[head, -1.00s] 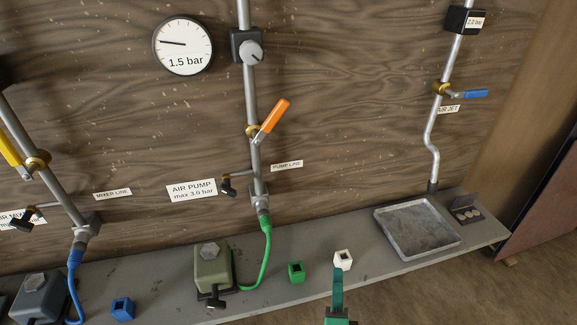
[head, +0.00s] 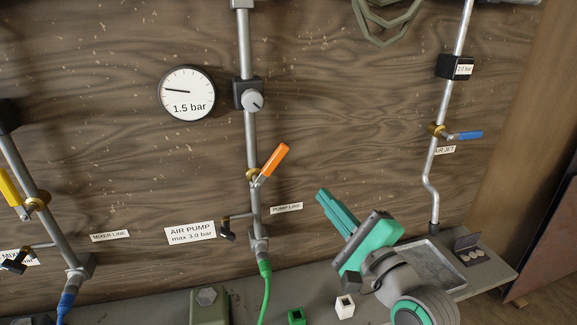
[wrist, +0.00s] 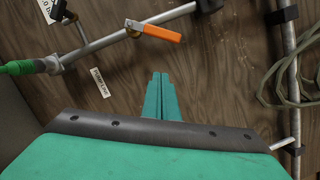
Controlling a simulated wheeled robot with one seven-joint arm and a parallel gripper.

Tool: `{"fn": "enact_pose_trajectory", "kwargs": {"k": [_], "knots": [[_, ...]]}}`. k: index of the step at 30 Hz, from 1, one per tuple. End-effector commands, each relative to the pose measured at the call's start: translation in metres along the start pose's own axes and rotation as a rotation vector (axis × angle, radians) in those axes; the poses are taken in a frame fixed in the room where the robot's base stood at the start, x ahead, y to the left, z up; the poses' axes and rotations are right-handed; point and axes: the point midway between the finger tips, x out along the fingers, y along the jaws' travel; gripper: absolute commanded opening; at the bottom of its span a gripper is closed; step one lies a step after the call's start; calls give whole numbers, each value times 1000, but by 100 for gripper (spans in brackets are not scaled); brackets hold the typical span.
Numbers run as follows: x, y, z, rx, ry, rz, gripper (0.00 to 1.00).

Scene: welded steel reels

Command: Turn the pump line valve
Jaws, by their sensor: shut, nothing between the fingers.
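The pump line valve has an orange lever (head: 271,162) on a brass body (head: 252,175) on the middle grey pipe. The lever points up and to the right, at a slant to the pipe. In the wrist view the orange lever (wrist: 162,33) lies beyond my fingertips, at the top. The PUMP LINE label (head: 287,208) is on the wall to the right of this pipe. My gripper (head: 322,195) is shut and empty, to the right of and below the lever, apart from it. In the wrist view my gripper (wrist: 160,76) shows its green fingers together.
A gauge (head: 187,93) reads 1.5 bar, and a knob (head: 251,100) sits above the valve. The blue-levered air jet valve (head: 464,135) is at right, the yellow lever (head: 8,187) at left. A tray (head: 452,274) and small blocks are on the shelf.

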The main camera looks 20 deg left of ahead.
Motion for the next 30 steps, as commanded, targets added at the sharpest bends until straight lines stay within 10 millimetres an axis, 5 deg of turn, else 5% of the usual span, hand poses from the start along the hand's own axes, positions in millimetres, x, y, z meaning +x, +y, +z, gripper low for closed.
{"fn": "enact_pose_trajectory", "kwargs": {"k": [8, 23, 30], "knots": [[16, -6, 7, 11, -16, 14, 0], [105, -4, 10, 9, -16, 14, 0], [108, -5, 40, 7, -15, 12, 0]]}}
